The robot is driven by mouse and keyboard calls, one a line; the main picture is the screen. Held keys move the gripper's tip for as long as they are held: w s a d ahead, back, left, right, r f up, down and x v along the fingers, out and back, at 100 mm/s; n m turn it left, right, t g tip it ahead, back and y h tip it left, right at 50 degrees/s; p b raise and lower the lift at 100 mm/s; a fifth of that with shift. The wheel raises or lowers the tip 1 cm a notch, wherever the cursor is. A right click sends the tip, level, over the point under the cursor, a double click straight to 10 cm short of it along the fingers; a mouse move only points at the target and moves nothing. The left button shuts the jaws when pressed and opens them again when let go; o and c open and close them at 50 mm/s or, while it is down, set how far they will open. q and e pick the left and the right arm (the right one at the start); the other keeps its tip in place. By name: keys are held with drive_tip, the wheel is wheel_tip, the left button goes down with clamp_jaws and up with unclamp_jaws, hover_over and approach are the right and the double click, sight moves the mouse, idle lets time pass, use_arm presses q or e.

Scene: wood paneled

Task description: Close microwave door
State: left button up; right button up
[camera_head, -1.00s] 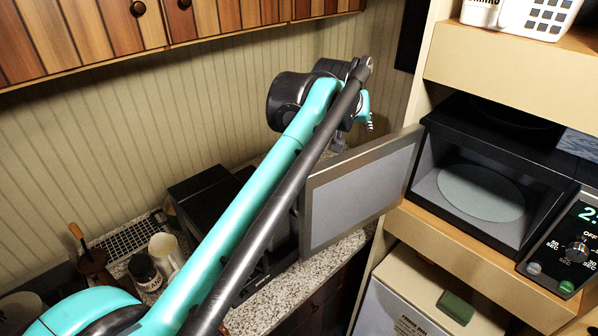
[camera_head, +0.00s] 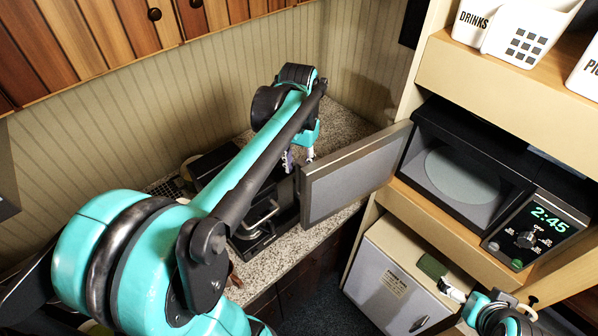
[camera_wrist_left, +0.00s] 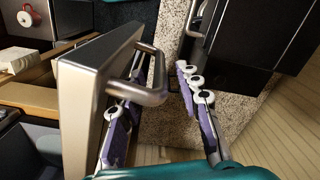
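The microwave (camera_head: 420,130) sits in a shelf at the right, its dark cavity exposed. Its grey door (camera_head: 350,178) stands wide open, swung out to the left. My left gripper (camera_head: 299,160) is at the outer face of the door, near its free edge, partly hidden behind the door. In the left wrist view the door (camera_wrist_left: 85,100) is at the left with its metal bar handle (camera_wrist_left: 158,75). The open fingers of my left gripper (camera_wrist_left: 160,85) lie on either side of this handle; contact is unclear. My right gripper (camera_head: 452,290) shows at the lower right, its opening unclear.
A black appliance with a metal handle (camera_head: 262,218) stands on the granite counter (camera_head: 345,128) behind the door. A small white fridge (camera_head: 395,285) stands below the microwave, with a green item (camera_head: 432,266) on top. White baskets (camera_head: 525,35) sit on the shelf above.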

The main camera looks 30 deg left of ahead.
sight(298, 176)
use_arm(q)
drive_tip(key=shift+f, duration=1.85)
clamp_jaws()
